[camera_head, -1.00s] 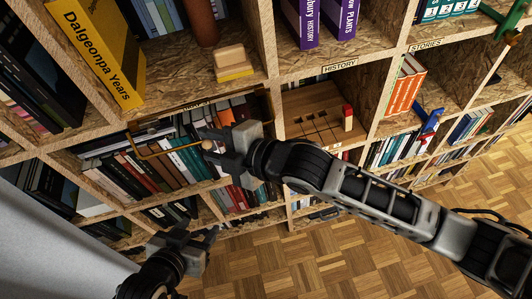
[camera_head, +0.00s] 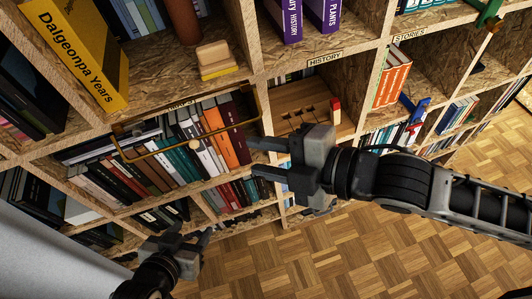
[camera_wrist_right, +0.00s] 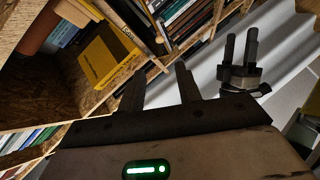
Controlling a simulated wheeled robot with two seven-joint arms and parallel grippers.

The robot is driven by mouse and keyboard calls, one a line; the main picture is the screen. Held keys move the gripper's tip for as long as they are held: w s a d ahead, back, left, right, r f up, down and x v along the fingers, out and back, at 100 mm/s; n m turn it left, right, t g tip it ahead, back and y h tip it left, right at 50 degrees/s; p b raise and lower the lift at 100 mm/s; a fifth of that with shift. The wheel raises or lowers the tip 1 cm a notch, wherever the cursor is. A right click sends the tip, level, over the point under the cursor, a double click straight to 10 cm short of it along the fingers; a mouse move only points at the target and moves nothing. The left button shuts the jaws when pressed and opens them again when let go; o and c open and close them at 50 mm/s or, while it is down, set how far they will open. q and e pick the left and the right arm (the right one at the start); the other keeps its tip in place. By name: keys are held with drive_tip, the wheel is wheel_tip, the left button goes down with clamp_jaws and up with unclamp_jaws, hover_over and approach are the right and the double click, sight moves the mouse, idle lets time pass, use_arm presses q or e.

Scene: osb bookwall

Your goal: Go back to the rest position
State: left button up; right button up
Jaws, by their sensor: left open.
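My right gripper (camera_head: 254,158) reaches in from the right in the head view. It is open and empty, its fingers apart, in front of the bookshelf near the right end of a brass bar (camera_head: 160,152). In the right wrist view its two fingers (camera_wrist_right: 158,88) stand apart with nothing between them. My left gripper (camera_head: 188,238) is low at the left in the head view, open and empty, in front of the lower shelves. It also shows at the right of the right wrist view (camera_wrist_right: 241,48).
The bookshelf fills the left and top. A yellow book (camera_head: 78,52), a small wood-and-yellow block (camera_head: 216,60) and a wooden slotted board (camera_head: 299,102) with a red-and-white piece (camera_head: 335,110) stand on it. Parquet floor (camera_head: 330,255) is free below.

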idle(0.3)
use_arm(q)
drive_tip(key=shift+w+r, duration=0.1)
drive_tip(key=shift+w, duration=0.05)
clamp_jaws()
use_arm(e)
drive_tip(key=s+d+f+m+t+h, duration=0.1)
drive_tip(key=d+f+m+h, duration=0.3)
drive_tip(key=f+m, duration=0.6)
drive_tip(key=s+d+f+m+t+h, duration=0.2)
drive_tip(key=d+f+m+h, duration=0.3)
drive_tip(key=d+f+m, duration=0.3)
wheel_tip(320, 180, down, 3)
drive_tip(key=m, duration=0.5)
drive_tip(key=shift+s+d+f, duration=0.2)
drive_tip(key=shift+s+d, duration=0.15)
drive_tip(key=shift+s, duration=0.05)
use_arm(q)
drive_tip(key=shift+s, duration=0.25)
drive_tip(key=shift+w, duration=0.25)
